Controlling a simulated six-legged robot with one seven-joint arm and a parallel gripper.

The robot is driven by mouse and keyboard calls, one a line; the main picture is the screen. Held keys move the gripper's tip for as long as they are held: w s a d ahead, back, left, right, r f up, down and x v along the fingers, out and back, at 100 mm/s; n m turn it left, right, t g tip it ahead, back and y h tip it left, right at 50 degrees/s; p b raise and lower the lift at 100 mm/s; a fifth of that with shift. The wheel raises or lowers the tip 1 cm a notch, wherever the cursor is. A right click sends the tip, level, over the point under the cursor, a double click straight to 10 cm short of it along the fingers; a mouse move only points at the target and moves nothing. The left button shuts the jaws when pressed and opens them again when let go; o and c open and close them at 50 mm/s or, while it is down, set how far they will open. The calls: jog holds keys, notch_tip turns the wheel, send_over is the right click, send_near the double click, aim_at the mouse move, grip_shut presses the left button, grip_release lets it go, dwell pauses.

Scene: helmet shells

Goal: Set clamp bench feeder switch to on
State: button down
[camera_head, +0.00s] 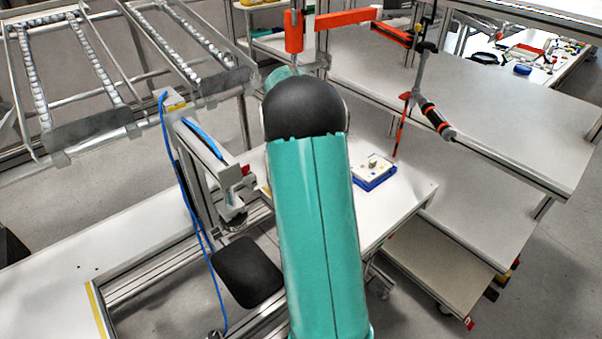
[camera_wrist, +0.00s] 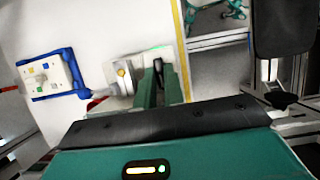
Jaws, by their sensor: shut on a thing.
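In the wrist view, my gripper (camera_wrist: 158,72) reaches to a pale switch box on the white bench top (camera_wrist: 95,30). Its green fingers are close together on a small dark part that looks like the feeder switch (camera_wrist: 158,66); the fingers hide most of it. A green glow shows on the box just behind the fingertips. A grey and yellow round knob (camera_wrist: 122,73) sits on the left side of the box, apart from the fingers. I cannot read the switch's position. In the head view, my arm hides the gripper and the switch.
A blue-framed panel with coloured buttons (camera_wrist: 47,77) lies left of the box; it also shows in the head view (camera_head: 373,172). A black seat-like pad (camera_head: 247,272) and a metal clamp frame (camera_head: 215,170) stand left of my arm. An orange tool arm (camera_head: 345,18) hangs beyond the bench.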

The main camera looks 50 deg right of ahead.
jog(key=shift+w+r, duration=0.1)
jog(key=shift+w, duration=0.05)
jog(key=c, duration=1.8)
grip_release()
jog(key=v, duration=1.3)
jog(key=shift+r, duration=0.35)
